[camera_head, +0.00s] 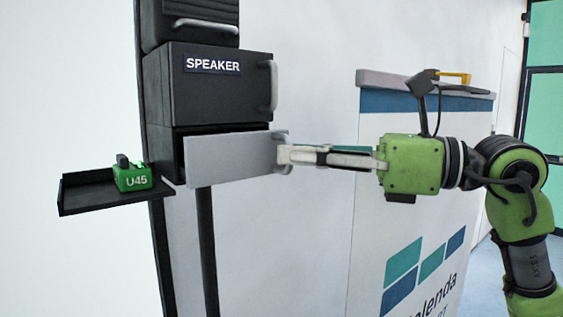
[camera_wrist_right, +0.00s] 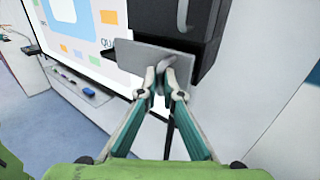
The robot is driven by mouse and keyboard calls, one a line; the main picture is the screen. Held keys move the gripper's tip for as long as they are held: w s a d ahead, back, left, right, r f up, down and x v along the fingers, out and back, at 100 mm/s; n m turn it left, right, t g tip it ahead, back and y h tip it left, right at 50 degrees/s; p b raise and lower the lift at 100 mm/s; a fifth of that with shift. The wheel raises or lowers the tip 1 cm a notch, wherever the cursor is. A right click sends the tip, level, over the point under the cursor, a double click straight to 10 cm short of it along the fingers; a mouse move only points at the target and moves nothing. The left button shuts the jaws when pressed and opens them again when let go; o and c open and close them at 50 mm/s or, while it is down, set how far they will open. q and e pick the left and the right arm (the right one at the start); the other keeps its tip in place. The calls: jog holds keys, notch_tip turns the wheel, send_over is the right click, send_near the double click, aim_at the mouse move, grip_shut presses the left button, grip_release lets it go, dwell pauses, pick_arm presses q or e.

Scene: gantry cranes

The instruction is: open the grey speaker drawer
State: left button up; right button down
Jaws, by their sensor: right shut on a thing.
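The grey drawer front (camera_head: 228,160) sits just below the black box labelled SPEAKER (camera_head: 222,92). It stands a little out from its dark housing, with a dark gap along its top and left side. My right gripper (camera_head: 284,155) comes in from the right and is shut on the drawer's grey handle (camera_head: 281,136) at the right end of the front. In the right wrist view the fingertips (camera_wrist_right: 162,88) close around the handle, in front of the grey panel (camera_wrist_right: 135,58). The drawer's inside is hidden. My left gripper is not in view.
A black shelf (camera_head: 88,199) to the left holds a green U45 block (camera_head: 134,178). Another black unit with a handle (camera_head: 206,25) is above the SPEAKER box. A white counter with a blue band (camera_head: 402,200) stands behind my right gripper. The floor shows at far right.

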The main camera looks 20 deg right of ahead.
pick_arm(q)
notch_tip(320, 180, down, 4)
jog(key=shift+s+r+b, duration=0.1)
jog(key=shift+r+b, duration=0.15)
jog(key=shift+b, duration=0.95)
pick_arm(e)
jog(key=s+d, duration=0.2)
jog(key=s, duration=0.5)
jog(key=shift+s+d, duration=0.35)
jog(key=shift+d, duration=0.05)
jog(key=c, duration=2.2)
grip_release()
jog(key=shift+d, duration=0.15)
jog(key=v, duration=1.2)
